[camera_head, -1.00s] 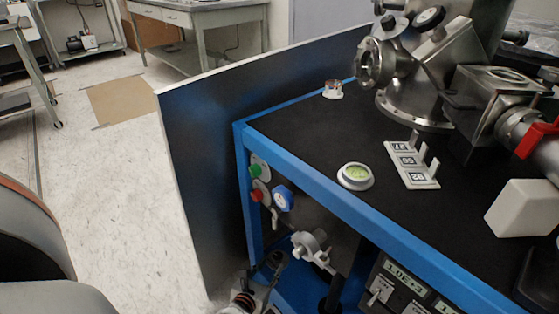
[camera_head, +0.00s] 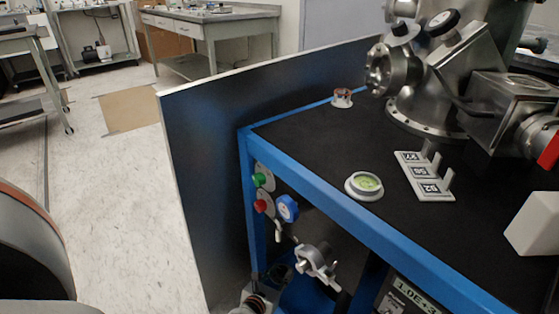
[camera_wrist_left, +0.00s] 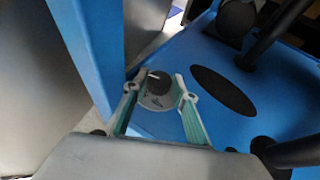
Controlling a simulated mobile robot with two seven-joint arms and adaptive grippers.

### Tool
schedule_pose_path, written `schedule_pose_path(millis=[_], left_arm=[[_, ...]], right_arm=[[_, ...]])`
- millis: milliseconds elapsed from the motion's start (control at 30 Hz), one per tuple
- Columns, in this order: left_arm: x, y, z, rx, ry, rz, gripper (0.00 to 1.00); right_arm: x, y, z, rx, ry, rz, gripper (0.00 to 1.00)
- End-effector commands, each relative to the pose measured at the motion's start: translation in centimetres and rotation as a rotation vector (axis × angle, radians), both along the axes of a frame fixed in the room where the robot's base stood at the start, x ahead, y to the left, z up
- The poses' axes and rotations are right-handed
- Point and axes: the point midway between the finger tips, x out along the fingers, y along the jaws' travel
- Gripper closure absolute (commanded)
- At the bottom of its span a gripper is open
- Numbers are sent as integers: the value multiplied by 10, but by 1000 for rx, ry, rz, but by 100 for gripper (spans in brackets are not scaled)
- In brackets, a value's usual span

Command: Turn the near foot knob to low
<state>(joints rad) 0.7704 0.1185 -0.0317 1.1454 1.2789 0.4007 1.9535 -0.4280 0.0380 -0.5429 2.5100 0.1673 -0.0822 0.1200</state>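The plate's lettering is too small to read. My left gripper (camera_wrist_left: 157,87) is open, with one finger on each side of the knob. I cannot tell whether the fingers touch it. My right gripper is not in view.
Dark legs (camera_wrist_left: 285,30) stand right of the knob.

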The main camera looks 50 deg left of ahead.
Motion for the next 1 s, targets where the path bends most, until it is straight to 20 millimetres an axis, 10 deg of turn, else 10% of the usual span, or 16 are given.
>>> schedule_pose_path(millis=[667,700,1000], left_arm=[[1,-2,0,1,0,127,94],[1,-2,0,0,0,126,66],[1,-2,0,1,0,125,66]], right_arm=[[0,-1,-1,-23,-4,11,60],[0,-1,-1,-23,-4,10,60],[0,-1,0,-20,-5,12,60]])
